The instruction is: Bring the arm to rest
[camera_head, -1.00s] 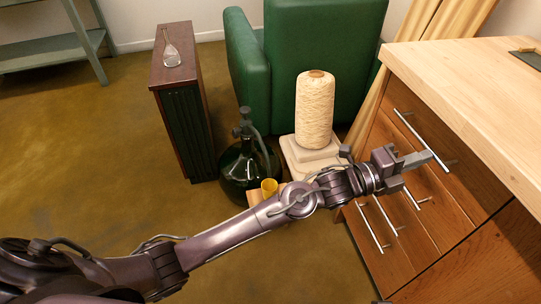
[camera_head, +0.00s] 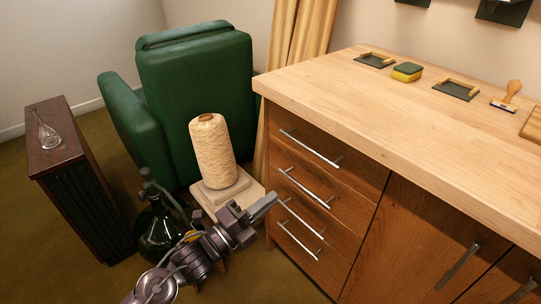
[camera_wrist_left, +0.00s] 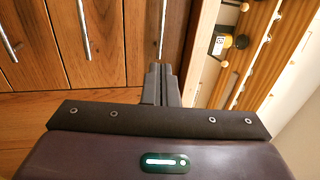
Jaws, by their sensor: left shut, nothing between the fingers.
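My left gripper (camera_head: 262,205) is shut and empty. In the head view it is at the lower middle, in front of the wooden drawer cabinet (camera_head: 362,190) and beside the stool (camera_head: 243,192) that bears the cone of cream yarn (camera_head: 212,152). In the left wrist view the shut fingers (camera_wrist_left: 160,82) point toward the drawer fronts (camera_wrist_left: 100,45). I cannot tell from the pictures whether they touch a handle. My right gripper is not in view.
The wooden worktop (camera_head: 440,125) bears a sponge (camera_head: 407,72), a stamp (camera_head: 507,95) and small dark trays. Left of my arm stand a dark green glass bottle (camera_head: 160,232), a green armchair (camera_head: 195,90) and a dark cabinet (camera_head: 75,185) with a glass flask (camera_head: 47,135).

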